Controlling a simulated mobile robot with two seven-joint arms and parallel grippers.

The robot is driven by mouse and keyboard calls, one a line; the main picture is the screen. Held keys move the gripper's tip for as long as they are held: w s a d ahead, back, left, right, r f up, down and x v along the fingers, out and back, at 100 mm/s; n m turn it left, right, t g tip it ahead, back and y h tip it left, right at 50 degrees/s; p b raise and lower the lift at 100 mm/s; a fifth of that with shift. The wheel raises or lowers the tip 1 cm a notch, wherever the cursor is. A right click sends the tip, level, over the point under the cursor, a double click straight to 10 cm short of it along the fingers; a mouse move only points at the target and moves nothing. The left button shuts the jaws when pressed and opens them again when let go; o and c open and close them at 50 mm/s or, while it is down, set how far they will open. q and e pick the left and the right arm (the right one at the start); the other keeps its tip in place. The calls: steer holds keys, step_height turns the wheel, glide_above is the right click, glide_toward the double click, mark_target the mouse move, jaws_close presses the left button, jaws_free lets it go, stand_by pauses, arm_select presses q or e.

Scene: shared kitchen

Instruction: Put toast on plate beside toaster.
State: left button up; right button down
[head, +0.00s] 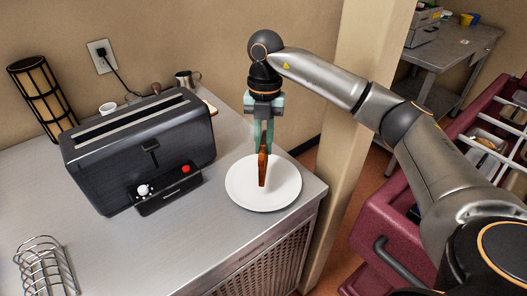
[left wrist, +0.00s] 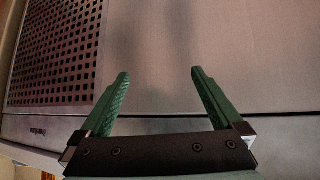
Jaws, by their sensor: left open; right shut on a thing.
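The toast (head: 262,168) is a brown slice held on edge, upright, in my right gripper (head: 263,146), which is shut on it. It hangs over the round white plate (head: 285,190); I cannot tell whether its lower edge touches the plate. The plate lies on the metal counter to the right of the black toaster (head: 135,150), near the counter's right corner. My left gripper (left wrist: 160,85) shows in the left wrist view, open and empty, facing a perforated metal panel.
A wire toast rack (head: 45,268) stands at the counter's front left. A dark caged lamp (head: 42,92), a white cup (head: 108,108) and a metal jug (head: 187,79) are behind the toaster. A maroon cart (head: 385,215) stands right of the counter. The counter front is clear.

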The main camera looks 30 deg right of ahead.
steer(key=shift+w+f+p, duration=0.1)
steer(key=shift+f+p, duration=0.25)
steer(key=shift+f, duration=1.3)
steer(key=shift+f, duration=0.2)
steer(key=c, duration=0.9)
jaws_free()
steer(key=shift+r, duration=0.1)
steer(key=r, duration=0.8)
steer(key=w+d+r, duration=0.1)
steer(key=r, duration=0.3)
steer(key=shift+r, duration=0.1)
